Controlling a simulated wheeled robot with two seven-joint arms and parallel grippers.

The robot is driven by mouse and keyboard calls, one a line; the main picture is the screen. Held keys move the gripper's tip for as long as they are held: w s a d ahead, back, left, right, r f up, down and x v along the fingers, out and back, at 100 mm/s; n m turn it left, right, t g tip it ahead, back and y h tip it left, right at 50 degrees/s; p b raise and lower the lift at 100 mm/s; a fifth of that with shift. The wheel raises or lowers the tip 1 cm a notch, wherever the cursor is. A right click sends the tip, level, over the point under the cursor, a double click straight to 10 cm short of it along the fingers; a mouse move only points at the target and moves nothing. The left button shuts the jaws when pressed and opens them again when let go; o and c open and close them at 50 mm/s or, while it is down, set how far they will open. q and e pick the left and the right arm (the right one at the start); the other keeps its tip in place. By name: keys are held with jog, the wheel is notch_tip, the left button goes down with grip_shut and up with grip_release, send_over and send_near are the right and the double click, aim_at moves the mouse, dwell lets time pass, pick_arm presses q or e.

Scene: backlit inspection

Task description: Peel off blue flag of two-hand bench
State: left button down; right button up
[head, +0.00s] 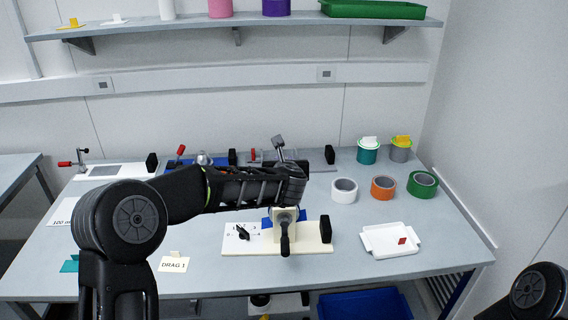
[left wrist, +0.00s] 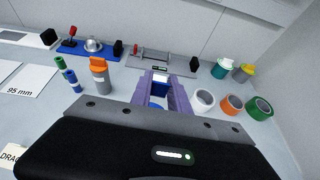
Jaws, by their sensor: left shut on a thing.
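The two-hand bench has a cream base (head: 312,246) on the grey table, with a beige block and a dark upright handle (head: 285,238) at its middle and a black block (head: 326,229) at its right end. Blue (head: 266,221) shows beside the beige block, partly hidden by my left arm. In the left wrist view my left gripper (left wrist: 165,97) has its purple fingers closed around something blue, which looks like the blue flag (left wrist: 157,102). The black wrist housing hides the lower part. My right gripper is out of view; only part of that arm shows at the lower right.
A white tray (head: 378,250) with a red piece (head: 402,241) stands to the right. White (head: 344,191), orange (head: 383,188) and green (head: 422,184) tape rolls lie behind it. A blue fixture (left wrist: 75,50) and a grey one (left wrist: 172,60) stand along the back.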

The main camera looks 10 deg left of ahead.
pick_arm(q)
jog(key=shift+r+p, duration=1.05)
jog(key=shift+r, duration=0.85)
jog(key=s+f+m+h+b, duration=0.3)
jog(key=s+f, duration=1.1)
jog(key=shift+s+a+f+t+h, duration=0.15)
jog(key=shift+s+a+t+h, duration=0.15)
jog(key=shift+s+a+t, duration=0.1)
